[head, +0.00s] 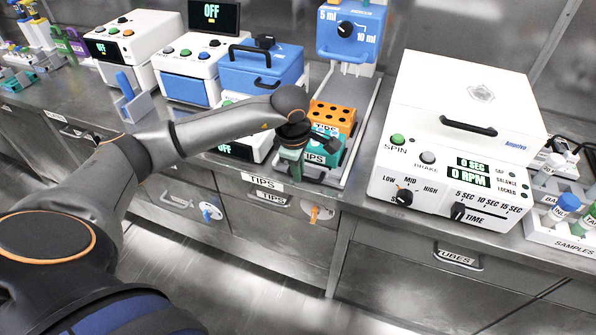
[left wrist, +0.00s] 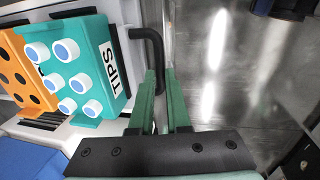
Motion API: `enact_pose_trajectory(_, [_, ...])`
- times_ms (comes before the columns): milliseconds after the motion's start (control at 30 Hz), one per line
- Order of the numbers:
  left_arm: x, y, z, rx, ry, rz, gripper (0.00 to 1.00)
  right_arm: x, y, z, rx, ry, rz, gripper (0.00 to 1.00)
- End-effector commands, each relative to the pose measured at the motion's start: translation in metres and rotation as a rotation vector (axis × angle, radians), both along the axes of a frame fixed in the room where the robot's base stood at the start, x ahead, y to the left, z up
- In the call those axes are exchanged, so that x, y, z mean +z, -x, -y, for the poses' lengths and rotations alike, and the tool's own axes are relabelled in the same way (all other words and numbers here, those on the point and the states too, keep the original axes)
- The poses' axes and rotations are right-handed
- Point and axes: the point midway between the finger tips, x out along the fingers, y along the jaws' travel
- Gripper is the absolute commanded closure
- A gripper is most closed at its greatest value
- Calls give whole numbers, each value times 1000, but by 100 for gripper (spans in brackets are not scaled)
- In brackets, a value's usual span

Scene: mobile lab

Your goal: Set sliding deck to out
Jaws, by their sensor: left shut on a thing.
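The sliding deck belongs to the blue dispenser (head: 350,32) with the 5 ml / 10 ml knob. On the deck stand an orange rack (head: 332,115) and a teal TIPS box (head: 328,148). In the left wrist view the teal box (left wrist: 75,70) holds several white-and-blue tips, with the orange rack (left wrist: 15,75) beside it. The deck's black handle (left wrist: 152,38) sticks out beside the teal box. My left gripper (head: 290,165) is at the deck's front, its green fingers (left wrist: 161,82) shut on the handle. In the head view the wrist hides the handle. My right gripper is not in view.
A white centrifuge (head: 460,90) stands right of the deck. A blue-lidded device (head: 262,68) and white machines with OFF displays stand to the left. Drawers labelled TIPS (head: 270,198) and TUBES (head: 458,258) are below the counter. A sample rack (head: 565,235) sits far right.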

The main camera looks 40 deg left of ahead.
Motion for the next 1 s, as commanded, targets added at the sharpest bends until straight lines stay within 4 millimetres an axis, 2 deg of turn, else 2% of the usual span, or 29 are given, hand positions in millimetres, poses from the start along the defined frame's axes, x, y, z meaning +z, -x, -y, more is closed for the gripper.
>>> enact_pose_trajectory(267, [-1,5,2,-5,2,-19,100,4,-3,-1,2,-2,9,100])
enact_pose_trajectory(300, [-1,5,2,-5,2,-20,81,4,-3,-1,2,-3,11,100])
enact_pose_trajectory(400, [-1,5,2,-5,2,-18,73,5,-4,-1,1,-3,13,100])
enact_pose_trajectory(800, [1,4,1,-3,2,-13,73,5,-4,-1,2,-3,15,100])
enact_pose_trajectory(933, [12,5,2,-3,2,-10,73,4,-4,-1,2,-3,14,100])
enact_pose_trajectory(1000, [25,6,2,-5,2,-8,73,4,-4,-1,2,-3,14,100])
